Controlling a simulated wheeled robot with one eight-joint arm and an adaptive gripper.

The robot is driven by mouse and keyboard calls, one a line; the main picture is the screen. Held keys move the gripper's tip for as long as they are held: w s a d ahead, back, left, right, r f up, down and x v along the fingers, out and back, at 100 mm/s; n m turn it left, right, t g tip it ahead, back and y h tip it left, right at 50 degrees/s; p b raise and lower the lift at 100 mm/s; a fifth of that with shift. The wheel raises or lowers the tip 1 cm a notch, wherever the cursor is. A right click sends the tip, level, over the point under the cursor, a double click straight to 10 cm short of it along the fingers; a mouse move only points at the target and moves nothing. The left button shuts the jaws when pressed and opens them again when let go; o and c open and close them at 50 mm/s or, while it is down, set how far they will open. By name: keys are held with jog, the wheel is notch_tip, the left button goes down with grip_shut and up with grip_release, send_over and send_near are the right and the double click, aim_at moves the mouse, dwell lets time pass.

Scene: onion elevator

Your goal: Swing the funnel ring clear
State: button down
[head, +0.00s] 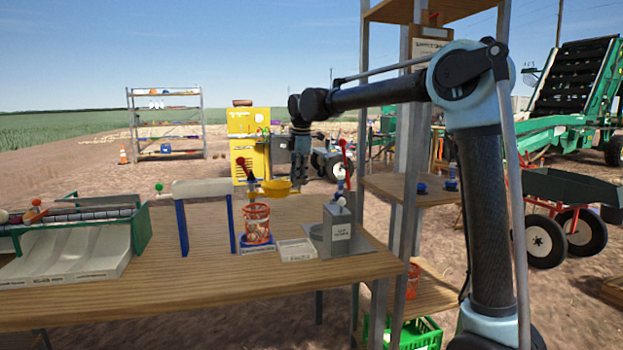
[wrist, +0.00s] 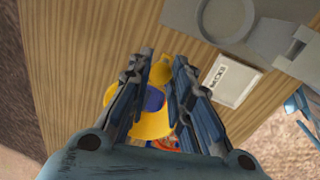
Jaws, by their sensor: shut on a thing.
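The yellow funnel ring (head: 276,188) sits at the height of the top of a red mesh bag of onions (head: 257,224), slightly to its right in the head view. In the wrist view the funnel ring (wrist: 152,124) lies below and between my fingers, with a blue part inside its outline. My gripper (head: 299,180) points down beside the ring in the head view. In the wrist view my gripper (wrist: 162,68) is shut on a yellow part of the ring between its fingertips. The exact contact is partly hidden by the fingers.
A grey box-shaped unit (head: 339,232) with a red-tipped lever stands right of the bag. A conveyor with a green frame (head: 141,230) is at the left. A wooden shelf (head: 400,188) stands right of the table.

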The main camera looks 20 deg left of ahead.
jog(key=shift+w+a, duration=0.15)
dwell(0.4)
jog(key=c, duration=1.4)
grip_release()
jog(key=shift+c, duration=0.2)
jog(key=shift+r, duration=0.1)
notch_tip(320, 180, up, 12)
jog(key=s+d, duration=0.1)
jog(key=shift+s+d+f, duration=0.25)
jog(key=shift+s+d, duration=0.05)
